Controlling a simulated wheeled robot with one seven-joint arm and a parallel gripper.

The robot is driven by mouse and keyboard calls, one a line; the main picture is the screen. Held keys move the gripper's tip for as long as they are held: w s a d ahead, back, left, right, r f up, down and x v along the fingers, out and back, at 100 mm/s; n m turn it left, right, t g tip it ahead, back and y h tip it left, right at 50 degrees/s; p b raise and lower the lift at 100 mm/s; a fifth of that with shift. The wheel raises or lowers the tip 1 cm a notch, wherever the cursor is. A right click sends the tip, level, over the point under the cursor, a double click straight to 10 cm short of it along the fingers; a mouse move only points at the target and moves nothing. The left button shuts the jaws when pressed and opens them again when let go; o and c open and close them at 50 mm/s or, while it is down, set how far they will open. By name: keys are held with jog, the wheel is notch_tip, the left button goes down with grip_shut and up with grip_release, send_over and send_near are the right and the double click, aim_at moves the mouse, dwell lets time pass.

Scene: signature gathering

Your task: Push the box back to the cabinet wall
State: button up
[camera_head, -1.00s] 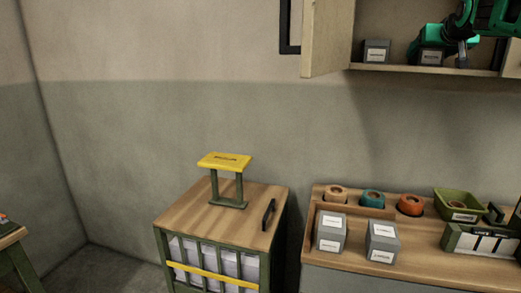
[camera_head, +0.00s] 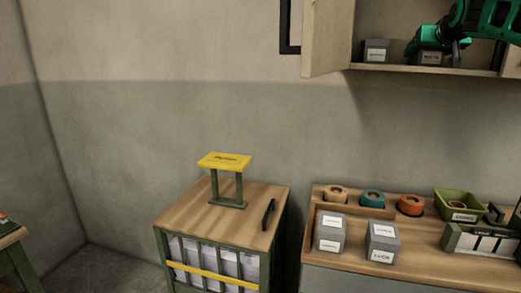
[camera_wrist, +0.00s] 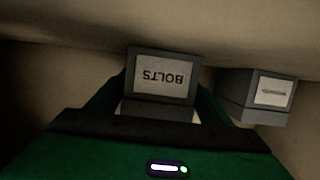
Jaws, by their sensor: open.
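A grey box with a white label reading BOLTS (camera_wrist: 164,78) shows upside down in the wrist view, between the two fingers of my gripper (camera_wrist: 162,92). The fingers are open, one along each side of the box; I cannot tell whether they touch it. In the head view this box (camera_head: 430,58) sits on the shelf of the open wall cabinet (camera_head: 328,36), partly covered by my green gripper (camera_head: 428,42). The gap between the box and the cabinet's back wall is hidden.
A second grey labelled box (camera_head: 376,50) stands left of it on the shelf and also shows at right in the wrist view (camera_wrist: 262,95). The open cabinet door is at left. Below is a workbench (camera_head: 425,245) with boxes and rolls.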

aim_at(426, 54)
jog(key=shift+w+d, duration=0.3)
jog(key=shift+w, duration=0.65)
jog(key=shift+w+d, duration=0.25)
jog(key=shift+w, duration=0.65)
jog(key=shift+s, duration=0.1)
jog(key=shift+s+a, duration=0.3)
jog(key=shift+s, duration=0.75)
jog(key=shift+s+a, duration=0.3)
jog(key=shift+s, duration=0.75)
jog(key=shift+s+a, duration=0.3)
jog(key=shift+s, duration=0.75)
